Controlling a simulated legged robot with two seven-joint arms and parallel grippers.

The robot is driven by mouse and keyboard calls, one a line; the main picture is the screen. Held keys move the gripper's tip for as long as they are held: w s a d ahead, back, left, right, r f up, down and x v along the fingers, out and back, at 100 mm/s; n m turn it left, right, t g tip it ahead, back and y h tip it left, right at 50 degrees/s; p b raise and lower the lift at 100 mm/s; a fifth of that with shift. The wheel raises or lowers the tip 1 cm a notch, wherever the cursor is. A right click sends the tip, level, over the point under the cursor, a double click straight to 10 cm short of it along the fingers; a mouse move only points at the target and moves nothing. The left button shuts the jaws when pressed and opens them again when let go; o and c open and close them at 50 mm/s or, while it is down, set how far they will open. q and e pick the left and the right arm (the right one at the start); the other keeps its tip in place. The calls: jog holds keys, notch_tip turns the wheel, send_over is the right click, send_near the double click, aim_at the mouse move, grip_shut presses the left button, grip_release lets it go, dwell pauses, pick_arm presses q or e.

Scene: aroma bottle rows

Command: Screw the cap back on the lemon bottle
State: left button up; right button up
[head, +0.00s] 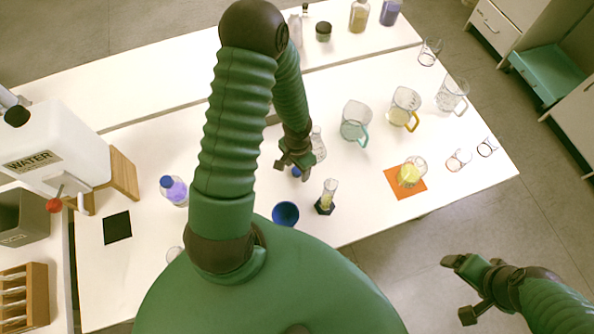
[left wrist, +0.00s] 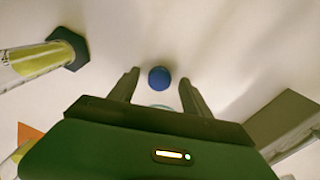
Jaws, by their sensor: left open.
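A small blue cap (head: 297,172) is just below my left gripper (head: 293,163) in the head view. In the left wrist view the blue cap (left wrist: 159,78) shows between the two spread fingers (left wrist: 158,92), apart from both. My left gripper is open and empty above the table. A clear glass vessel (head: 319,146) stands just right of it, partly hidden by the gripper; I cannot read a label or tell whether it is the lemon bottle. My right gripper (head: 462,290) is off the table's front edge, its fingers spread and empty.
A cylinder with yellow liquid (head: 329,192) and a blue bowl (head: 286,214) stand close in front. A yellow-filled beaker (head: 410,173) is on an orange mat (head: 397,190). Jugs (head: 355,122) stand behind. A purple bottle (head: 175,191) with a blue cap is at left.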

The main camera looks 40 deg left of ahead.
aim_at(297, 170)
pick_arm(q)
jog(key=shift+d, duration=0.15)
jog(key=shift+s+r, duration=0.1)
jog(key=shift+c, duration=0.4)
jog(key=c, duration=0.5)
grip_shut()
notch_tip(297, 170, up, 10)
jog(key=p, duration=0.3)
